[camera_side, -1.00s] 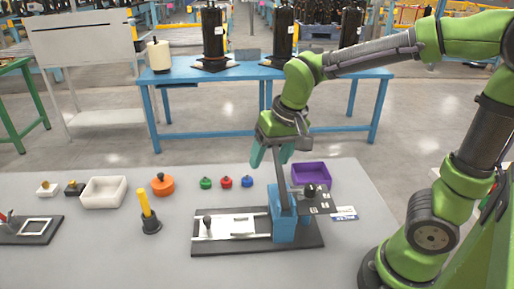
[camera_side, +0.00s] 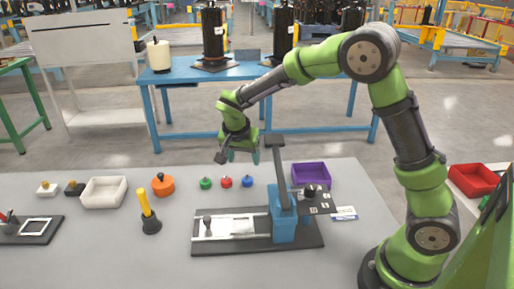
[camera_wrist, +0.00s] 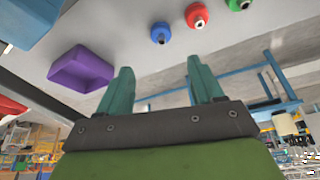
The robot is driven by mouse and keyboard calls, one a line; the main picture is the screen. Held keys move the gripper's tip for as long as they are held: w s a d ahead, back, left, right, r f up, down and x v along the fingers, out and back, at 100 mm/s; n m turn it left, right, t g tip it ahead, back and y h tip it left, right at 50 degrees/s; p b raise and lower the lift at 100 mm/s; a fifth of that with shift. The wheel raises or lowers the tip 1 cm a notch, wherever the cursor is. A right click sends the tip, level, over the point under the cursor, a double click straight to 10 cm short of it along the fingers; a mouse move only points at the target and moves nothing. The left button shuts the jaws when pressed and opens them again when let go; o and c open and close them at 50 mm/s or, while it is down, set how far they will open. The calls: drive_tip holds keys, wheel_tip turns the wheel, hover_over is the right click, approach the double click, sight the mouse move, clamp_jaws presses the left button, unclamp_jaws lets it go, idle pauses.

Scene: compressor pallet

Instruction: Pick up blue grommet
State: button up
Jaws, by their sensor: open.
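The blue grommet (camera_side: 247,181) stands on the grey table, at the right end of a short row with the red grommet (camera_side: 226,182) and the green grommet (camera_side: 205,183). In the wrist view the blue grommet (camera_wrist: 160,33) is near the top middle, beyond the fingertips. My gripper (camera_side: 243,158) is above and behind the row, close to the blue grommet in the side view. Its teal fingers (camera_wrist: 160,78) are spread apart with nothing between them.
A purple bin (camera_side: 311,174) stands right of the grommets. A blue press fixture (camera_side: 284,215) with a raised lever is in front. An orange knobbed part (camera_side: 162,186), a yellow-handled tool (camera_side: 146,208) and a white tray (camera_side: 104,192) are to the left.

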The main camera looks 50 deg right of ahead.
sight(247, 176)
drive_tip(key=x, duration=1)
drive_tip(key=shift+w+a, duration=0.1)
drive_tip(key=c, duration=1.1)
